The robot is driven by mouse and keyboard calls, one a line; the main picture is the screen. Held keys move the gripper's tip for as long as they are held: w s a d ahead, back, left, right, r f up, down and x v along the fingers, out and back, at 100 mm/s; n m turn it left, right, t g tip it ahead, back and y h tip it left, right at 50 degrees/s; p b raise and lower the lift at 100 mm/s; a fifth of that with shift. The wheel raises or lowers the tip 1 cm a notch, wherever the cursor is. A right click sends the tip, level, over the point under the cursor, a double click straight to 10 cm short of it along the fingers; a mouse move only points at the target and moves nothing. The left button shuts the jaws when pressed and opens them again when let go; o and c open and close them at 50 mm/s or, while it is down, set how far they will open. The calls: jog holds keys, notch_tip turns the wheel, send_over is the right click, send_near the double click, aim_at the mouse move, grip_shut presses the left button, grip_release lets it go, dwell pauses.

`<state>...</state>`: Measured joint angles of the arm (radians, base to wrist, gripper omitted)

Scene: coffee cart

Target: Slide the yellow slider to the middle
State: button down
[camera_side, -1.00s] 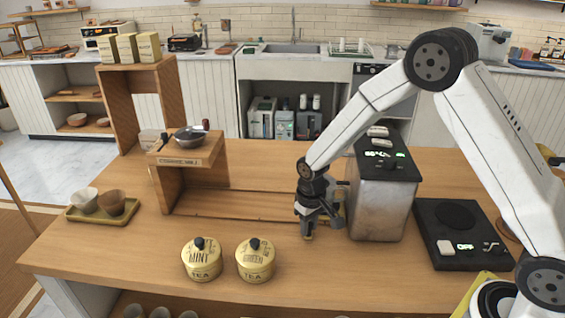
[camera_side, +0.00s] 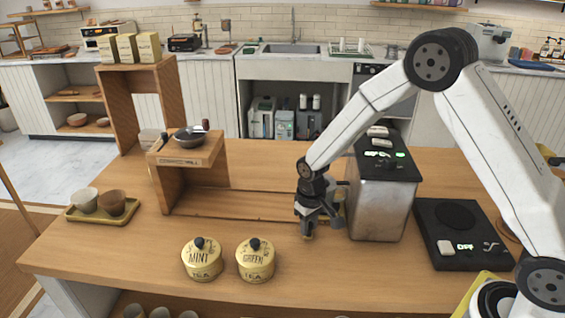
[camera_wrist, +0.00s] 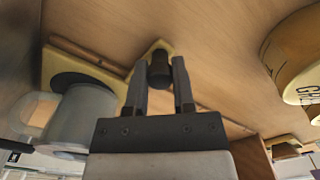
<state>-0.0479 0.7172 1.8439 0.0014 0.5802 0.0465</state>
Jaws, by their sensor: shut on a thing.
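The yellow slider (camera_wrist: 75,62) shows in the wrist view as a pale yellow plate with a dark knob (camera_wrist: 159,70) at its front corner. A grey metal cup (camera_wrist: 85,115) stands on it. My gripper (camera_wrist: 159,85) is shut on the dark knob, with one finger on each side. In the side view my gripper (camera_side: 318,226) is low over the table, just left of the metal box. A small yellowish part (camera_side: 308,237) shows under its fingertip, and most of the slider is hidden behind the gripper. A wooden rail (camera_side: 245,205) runs left from there to the wooden stand.
The wooden stand (camera_side: 185,160) holds a dark bowl (camera_side: 188,138) on top. Tea tins (camera_side: 202,262) stand at the front. The metal box (camera_side: 380,205) is close to my gripper's right, with a black scale (camera_side: 455,250) beyond it. The rail's middle looks clear.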

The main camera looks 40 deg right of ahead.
jog(key=w+a, duration=1.2)
jog(key=a, duration=0.1)
jog(key=shift+w, duration=0.4)
jog(key=shift+d, duration=0.1)
jog(key=shift+c, duration=2.2)
grip_release()
notch_tip(320, 180, up, 8)
jog(key=shift+s, duration=0.1)
